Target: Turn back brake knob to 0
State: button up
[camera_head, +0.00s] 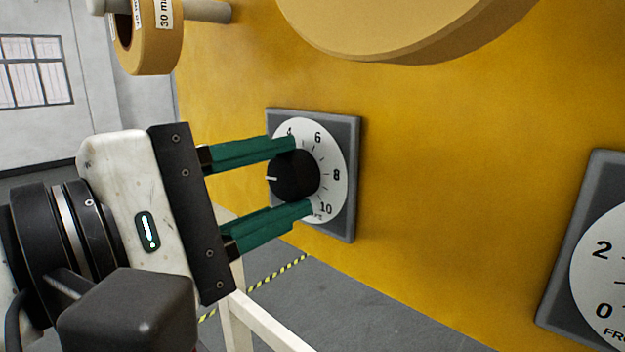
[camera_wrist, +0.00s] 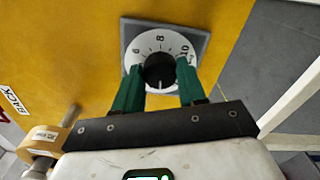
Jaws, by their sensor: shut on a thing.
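The back brake knob (camera_head: 294,176) is a black round knob on a white dial (camera_head: 337,158) with a grey square plate, fixed to a yellow panel. Its white pointer line faces left in the head view, opposite the 8. The numbers 4, 6, 8 and 10 show; the dial's left side is hidden behind the knob and fingers. My gripper (camera_head: 301,178) comes from the left, its green fingers above and below the knob, shut on it. In the wrist view, the knob (camera_wrist: 159,70) sits between the fingertips of my gripper (camera_wrist: 160,64), its pointer towards the palm.
A second dial (camera_head: 605,270) showing 2 and 0 is on the panel at right. A large tan disc (camera_head: 410,30) juts out above. A tape roll (camera_head: 150,38) hangs on a rod at upper left. A white frame bar (camera_head: 262,325) stands below.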

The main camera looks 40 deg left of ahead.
jog(key=n, duration=0.4)
jog(key=shift+a, duration=0.1)
jog(key=shift+n, duration=1.7)
jog(key=shift+f, duration=0.1)
jog(key=o, duration=1.1)
jog(key=shift+c, duration=0.2)
jog(key=s+b, duration=0.3)
jog(key=s, duration=0.7)
jog(key=shift+s+a, duration=0.4)
jog(key=shift+a, duration=0.05)
